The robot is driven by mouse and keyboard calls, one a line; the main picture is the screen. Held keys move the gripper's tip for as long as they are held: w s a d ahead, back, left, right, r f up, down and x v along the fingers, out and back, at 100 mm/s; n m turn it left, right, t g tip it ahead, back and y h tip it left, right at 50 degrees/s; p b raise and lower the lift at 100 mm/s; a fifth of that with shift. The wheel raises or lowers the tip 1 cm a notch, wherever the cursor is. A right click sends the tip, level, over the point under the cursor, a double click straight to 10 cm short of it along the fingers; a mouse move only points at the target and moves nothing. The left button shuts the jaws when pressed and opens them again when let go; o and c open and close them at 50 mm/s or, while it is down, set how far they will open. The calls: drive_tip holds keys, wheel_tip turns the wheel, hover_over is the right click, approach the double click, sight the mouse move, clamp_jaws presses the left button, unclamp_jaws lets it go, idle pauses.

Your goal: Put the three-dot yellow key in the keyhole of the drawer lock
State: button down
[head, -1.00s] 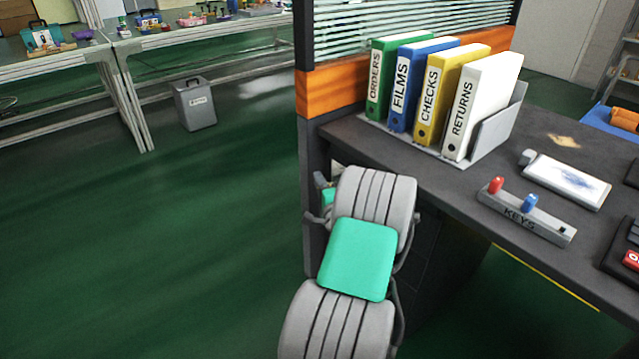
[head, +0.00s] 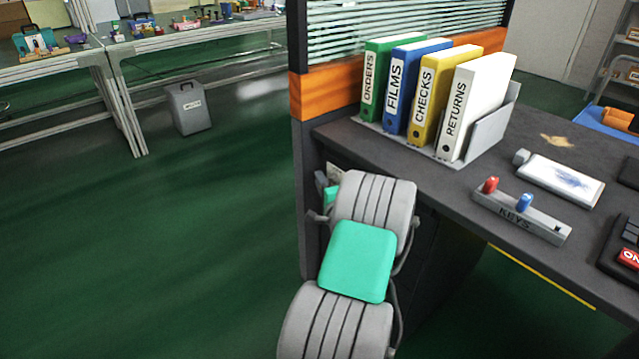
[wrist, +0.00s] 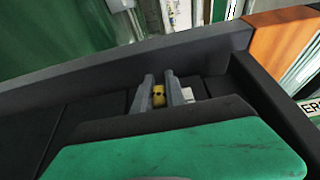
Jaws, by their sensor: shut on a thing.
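My gripper (wrist: 161,84) is shut on a yellow key (wrist: 158,96), which shows between its two grey fingers in the wrist view. The dots on the key cannot be read. The fingers are low beside the dark desk's side, near the panel with the orange band. In the head view my grey and green arm hides the key and most of the gripper. The drawer lock and its keyhole cannot be made out in either view, so I cannot tell whether the key touches it.
On the desk (head: 400,170) stand several labelled binders (head: 430,95) and a grey KEYS rack (head: 520,216) holding a red key (head: 490,185) and a blue key (head: 525,203). A white pad (head: 562,180) lies behind the rack.

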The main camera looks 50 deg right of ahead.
drive_tip(key=c, duration=1.3)
unclamp_jaws()
drive_tip(key=shift+s, duration=0.1)
drive_tip(key=p+v, duration=0.1)
drive_tip(key=v, duration=0.6)
drive_tip(key=shift+s+a, duration=0.2)
drive_tip(key=shift+s, duration=0.1)
